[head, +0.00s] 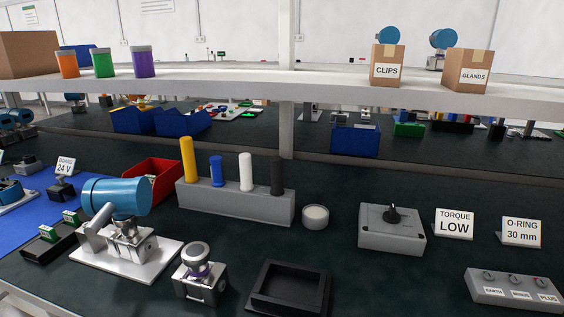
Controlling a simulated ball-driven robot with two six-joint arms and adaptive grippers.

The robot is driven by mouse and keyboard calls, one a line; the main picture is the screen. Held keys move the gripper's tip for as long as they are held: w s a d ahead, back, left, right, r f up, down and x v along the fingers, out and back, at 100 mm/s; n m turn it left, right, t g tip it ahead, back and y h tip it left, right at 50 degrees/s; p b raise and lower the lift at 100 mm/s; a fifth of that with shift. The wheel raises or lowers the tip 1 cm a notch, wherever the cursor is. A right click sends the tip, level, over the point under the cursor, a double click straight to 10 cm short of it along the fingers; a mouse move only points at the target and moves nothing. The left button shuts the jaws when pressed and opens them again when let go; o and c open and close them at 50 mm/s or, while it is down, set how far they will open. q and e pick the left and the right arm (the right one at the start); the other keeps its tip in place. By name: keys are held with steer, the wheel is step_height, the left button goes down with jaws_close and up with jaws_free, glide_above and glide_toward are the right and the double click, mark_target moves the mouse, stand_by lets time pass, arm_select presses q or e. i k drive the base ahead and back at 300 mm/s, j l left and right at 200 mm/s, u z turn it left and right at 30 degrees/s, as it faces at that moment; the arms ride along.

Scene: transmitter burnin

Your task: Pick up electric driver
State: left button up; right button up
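I cannot pick out the electric driver with certainty. A grey block (235,207) stands mid-bench with upright rods in it: a tall yellow one (188,159), a shorter blue one (216,171), a white one (245,172) and a black one (278,175). Any of these could be a tool handle; their lower ends are hidden in the block. Neither of my grippers shows in the head view.
A blue transmitter (116,196) on a white plate stands front left, with a metal fixture (200,272) beside it. A black tray (290,289), a grey knob box (391,230) and a terminal block (515,290) lie right. A white shelf (330,89) spans above.

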mark_target(186, 143)
steer(key=i+j+z, duration=0.1)
steer(key=j, duration=0.45)
steer(key=i+j+z, duration=0.15)
steer(key=j, duration=0.4)
steer(key=i+j+z, duration=0.1)
steer(key=j, duration=0.45)
steer(key=i+j+z, duration=0.15)
steer(key=j, duration=0.45)
